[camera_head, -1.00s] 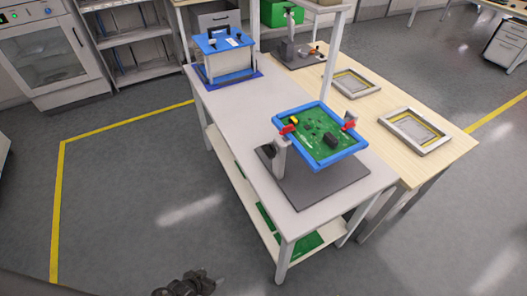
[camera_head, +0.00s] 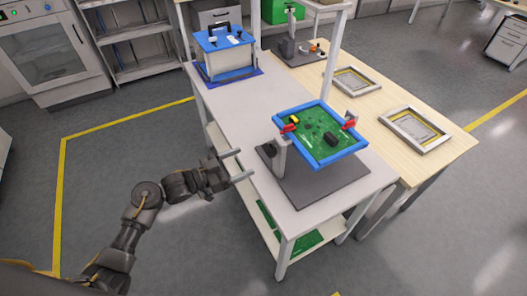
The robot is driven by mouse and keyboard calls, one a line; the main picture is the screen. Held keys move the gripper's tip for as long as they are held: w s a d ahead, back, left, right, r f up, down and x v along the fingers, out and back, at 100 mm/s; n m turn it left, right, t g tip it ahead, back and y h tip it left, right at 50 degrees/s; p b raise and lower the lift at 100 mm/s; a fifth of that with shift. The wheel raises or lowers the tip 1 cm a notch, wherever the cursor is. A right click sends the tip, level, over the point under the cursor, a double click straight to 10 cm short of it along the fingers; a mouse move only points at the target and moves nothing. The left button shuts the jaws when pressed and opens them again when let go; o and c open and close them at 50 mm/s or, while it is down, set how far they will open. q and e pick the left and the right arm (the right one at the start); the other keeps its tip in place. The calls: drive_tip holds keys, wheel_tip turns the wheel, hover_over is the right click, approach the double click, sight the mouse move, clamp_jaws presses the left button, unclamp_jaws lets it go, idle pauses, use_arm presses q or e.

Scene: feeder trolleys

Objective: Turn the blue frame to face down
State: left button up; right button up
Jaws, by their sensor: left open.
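The blue frame (camera_head: 290,152) holds a green circuit board (camera_head: 318,140) with dark and yellow parts on its upper side. It is tilted and held above a dark grey base plate (camera_head: 310,184) by a stand with red clamps (camera_head: 289,128) at two sides. My left gripper (camera_head: 238,166) is open and empty at the left edge of the white table, left of the stand and apart from the frame. My right gripper is not in view.
A blue-topped box fixture (camera_head: 224,42) stands at the table's far end. Two grey trays (camera_head: 414,130) lie on the wooden table at right. The white table (camera_head: 228,105) is clear between fixture and stand. Green boards (camera_head: 306,240) lie on the shelf below.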

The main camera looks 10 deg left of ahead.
sight(265, 152)
use_arm(q)
drive_tip(key=p+x, duration=0.1)
drive_tip(key=x, duration=0.6)
drive_tip(key=shift+w+d+r+p, duration=0.1)
drive_tip(key=shift+w+d+p, duration=0.1)
drive_tip(key=shift+p, duration=0.1)
drive_tip(key=shift+w+d, duration=0.35)
drive_tip(key=shift+d, duration=0.15)
drive_tip(key=shift+c, duration=0.5)
drive_tip(key=c, duration=1.3)
drive_tip(key=shift+a, duration=0.1)
